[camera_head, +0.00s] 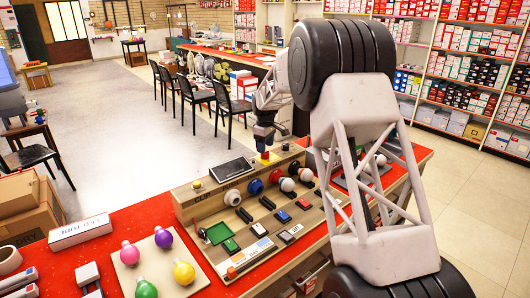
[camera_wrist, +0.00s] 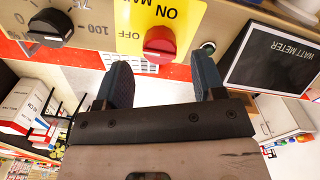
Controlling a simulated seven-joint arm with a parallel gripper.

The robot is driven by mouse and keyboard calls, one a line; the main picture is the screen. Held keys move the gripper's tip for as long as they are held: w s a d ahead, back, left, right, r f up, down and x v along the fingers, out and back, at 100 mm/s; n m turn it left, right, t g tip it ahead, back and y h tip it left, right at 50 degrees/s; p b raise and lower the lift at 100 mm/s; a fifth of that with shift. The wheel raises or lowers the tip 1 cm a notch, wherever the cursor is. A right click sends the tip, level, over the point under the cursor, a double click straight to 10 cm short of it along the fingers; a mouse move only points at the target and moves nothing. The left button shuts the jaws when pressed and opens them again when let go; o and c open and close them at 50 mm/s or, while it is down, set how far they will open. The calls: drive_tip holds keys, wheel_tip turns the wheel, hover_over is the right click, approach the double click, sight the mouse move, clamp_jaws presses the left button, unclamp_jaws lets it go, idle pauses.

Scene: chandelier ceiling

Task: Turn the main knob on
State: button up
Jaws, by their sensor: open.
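The main knob (camera_wrist: 160,42) is red and sits on a yellow plate (camera_wrist: 135,16) marked ON and OFF, upside down in the wrist view. I cannot tell clearly which mark it points to. In the head view the yellow plate (camera_head: 265,155) is at the back edge of the wooden control board (camera_head: 190,205). My gripper (camera_wrist: 164,75) is open and empty. Its two dark fingers point at the knob from either side, with a visible gap on each side. In the head view my gripper (camera_head: 264,141) is just above the yellow plate.
A black dial (camera_wrist: 50,27) is left of the knob and a watt meter (camera_wrist: 275,58) is right of it in the wrist view. Several bulbs and switches crowd the board, including a white bulb (camera_head: 232,197). A bulb tray (camera_head: 126,254) lies left on the red table (camera_head: 150,213).

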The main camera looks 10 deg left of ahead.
sight(265, 155)
drive_tip(key=shift+f, duration=1.6)
drive_tip(key=c, duration=0.9)
